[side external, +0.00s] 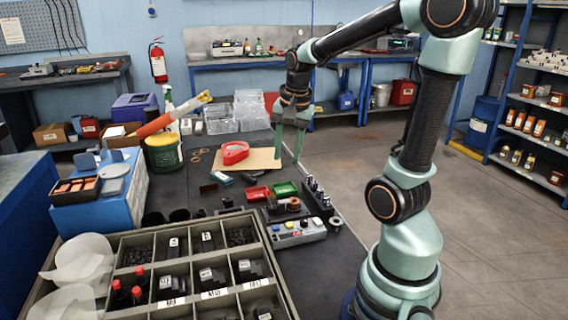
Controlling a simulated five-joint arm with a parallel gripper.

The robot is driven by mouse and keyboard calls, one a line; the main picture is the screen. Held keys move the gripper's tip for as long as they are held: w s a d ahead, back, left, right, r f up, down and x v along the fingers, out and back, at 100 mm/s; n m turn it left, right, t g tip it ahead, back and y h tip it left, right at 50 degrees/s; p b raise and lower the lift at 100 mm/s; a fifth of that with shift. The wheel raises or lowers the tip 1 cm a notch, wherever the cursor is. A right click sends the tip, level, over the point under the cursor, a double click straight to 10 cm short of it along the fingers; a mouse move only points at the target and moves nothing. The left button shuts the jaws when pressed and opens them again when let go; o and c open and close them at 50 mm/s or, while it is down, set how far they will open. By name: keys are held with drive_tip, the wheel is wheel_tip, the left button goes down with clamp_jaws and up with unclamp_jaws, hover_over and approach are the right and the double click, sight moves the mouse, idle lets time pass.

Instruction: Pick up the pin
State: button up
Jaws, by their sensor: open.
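My gripper (288,158) points down over the far right part of the dark bench, by the right edge of a tan board (258,166). Its two pale green fingers are apart, and I see nothing held between them. I cannot make out for sure which thing is the pin. Several small upright metallic pieces stand in a dark block (318,204) nearer the camera than my gripper, at the bench's right edge. They are apart from the fingers.
Red (257,193) and green (285,188) trays and a button box (297,232) are nearer. A compartment tray (135,241) fills the front. Clear plastic boxes (222,120) stand behind. Open floor lies right.

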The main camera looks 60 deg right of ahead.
sight(327, 197)
drive_tip(key=s+d+f+m+g+y, duration=0.1)
drive_tip(key=s+d+f+m, duration=0.2)
drive_tip(key=d+m, duration=0.3)
drive_tip(key=s+d+f+m+g, duration=0.1)
drive_tip(key=s+d+f+m, duration=0.2)
drive_tip(key=d+m, duration=0.35)
drive_tip(key=shift+n, duration=0.45)
drive_tip(key=f, duration=1.1)
drive_tip(key=shift+s+f, duration=0.25)
drive_tip(key=shift+f, duration=0.1)
drive_tip(key=shift+c, duration=0.4)
clamp_jaws()
